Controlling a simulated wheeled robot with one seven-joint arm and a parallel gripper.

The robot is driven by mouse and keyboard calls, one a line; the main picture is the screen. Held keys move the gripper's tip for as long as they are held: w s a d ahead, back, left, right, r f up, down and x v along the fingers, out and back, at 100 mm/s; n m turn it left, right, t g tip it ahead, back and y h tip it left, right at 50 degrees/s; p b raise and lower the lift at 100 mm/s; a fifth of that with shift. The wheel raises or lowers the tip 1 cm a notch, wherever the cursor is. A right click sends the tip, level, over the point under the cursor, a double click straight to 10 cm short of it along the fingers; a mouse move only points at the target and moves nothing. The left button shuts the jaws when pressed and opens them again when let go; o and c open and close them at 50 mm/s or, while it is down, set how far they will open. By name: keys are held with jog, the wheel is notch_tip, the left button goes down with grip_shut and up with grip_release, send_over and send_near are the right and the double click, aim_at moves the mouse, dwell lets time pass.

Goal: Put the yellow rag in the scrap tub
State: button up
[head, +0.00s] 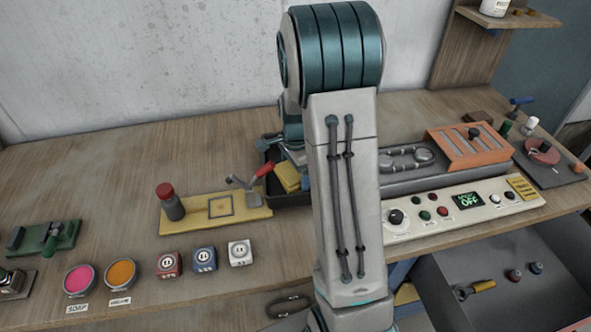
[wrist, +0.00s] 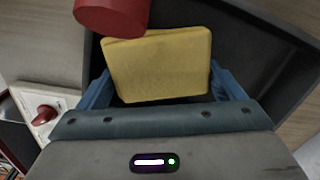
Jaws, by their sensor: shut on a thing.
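The yellow rag (wrist: 157,66) is a flat, squarish pad held between the two blue fingers of my gripper (wrist: 161,78). In the head view the rag (head: 287,178) shows beside my forearm, over the black tub (head: 284,200). The tub's dark inside and wall (wrist: 262,40) show behind and to the right of the rag in the wrist view. My arm hides the right part of the tub in the head view. I cannot tell whether the rag touches the tub floor.
A yellow board (head: 190,217) with a red-capped bottle (head: 171,203) lies left. A control panel (head: 462,207) stands right.

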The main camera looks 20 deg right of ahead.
jog(key=shift+f+b, duration=0.5)
jog(key=shift+f, duration=0.1)
jog(key=o, duration=0.7)
dwell(1.0)
